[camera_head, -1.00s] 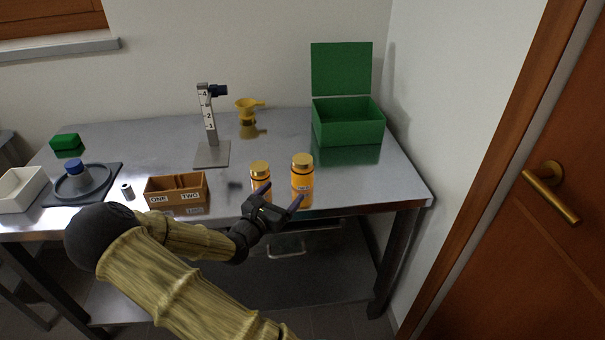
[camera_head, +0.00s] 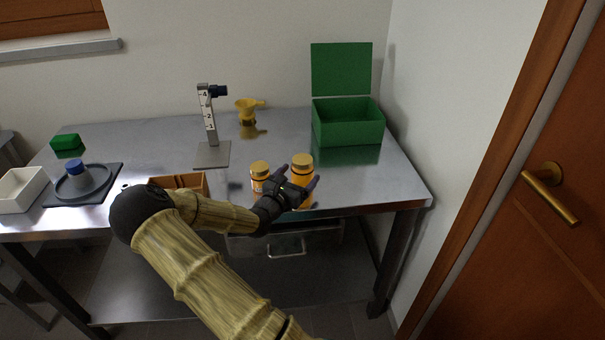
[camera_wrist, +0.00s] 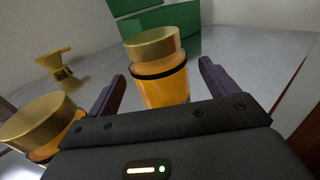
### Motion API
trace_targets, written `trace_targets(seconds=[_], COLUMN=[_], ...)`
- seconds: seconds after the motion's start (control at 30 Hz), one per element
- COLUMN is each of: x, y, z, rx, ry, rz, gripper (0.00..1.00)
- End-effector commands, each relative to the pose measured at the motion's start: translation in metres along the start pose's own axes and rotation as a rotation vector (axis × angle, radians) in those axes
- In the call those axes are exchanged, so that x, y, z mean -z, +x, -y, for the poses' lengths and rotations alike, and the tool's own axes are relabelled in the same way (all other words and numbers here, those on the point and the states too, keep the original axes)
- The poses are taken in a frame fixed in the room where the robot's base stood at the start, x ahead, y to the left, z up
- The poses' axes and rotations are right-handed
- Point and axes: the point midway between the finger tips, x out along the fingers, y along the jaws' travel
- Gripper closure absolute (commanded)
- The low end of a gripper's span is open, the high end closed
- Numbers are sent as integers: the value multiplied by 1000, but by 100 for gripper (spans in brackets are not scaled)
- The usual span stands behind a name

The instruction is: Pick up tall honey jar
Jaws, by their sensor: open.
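The tall honey jar (camera_head: 302,172), orange with a gold lid and a dark band under it, stands upright near the front right of the metal table. In the wrist view the tall jar (camera_wrist: 164,88) shows between my two open fingers. My gripper (camera_head: 296,178) is open around or just in front of its body; I cannot tell whether a finger touches it. The gripper also shows in the wrist view (camera_wrist: 160,90). My gripper hides the jar's lower front. A shorter honey jar (camera_head: 260,176) stands just left; its lid (camera_wrist: 40,120) is close to my left finger.
A two-compartment brown box (camera_head: 178,182) is partly behind my arm. An open green box (camera_head: 348,122) stands at the back right. A numbered stand (camera_head: 211,125) and a yellow funnel (camera_head: 247,108) are farther back. The table between jars and green box is clear.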

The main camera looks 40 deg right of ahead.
Motion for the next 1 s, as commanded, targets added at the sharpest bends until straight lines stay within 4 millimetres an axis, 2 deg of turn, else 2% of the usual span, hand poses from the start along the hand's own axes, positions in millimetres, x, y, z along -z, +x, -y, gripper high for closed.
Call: trace_targets(seconds=[0.1, 0.2, 0.73, 1.0], x=[-1, 0, 0, 0], y=[18, 24, 24, 24], z=[0, 0, 0, 0], rx=[1, 0, -1, -1], ry=[1, 0, 1, 1], rz=[1, 0, 0, 0], gripper=[14, 14, 14, 67])
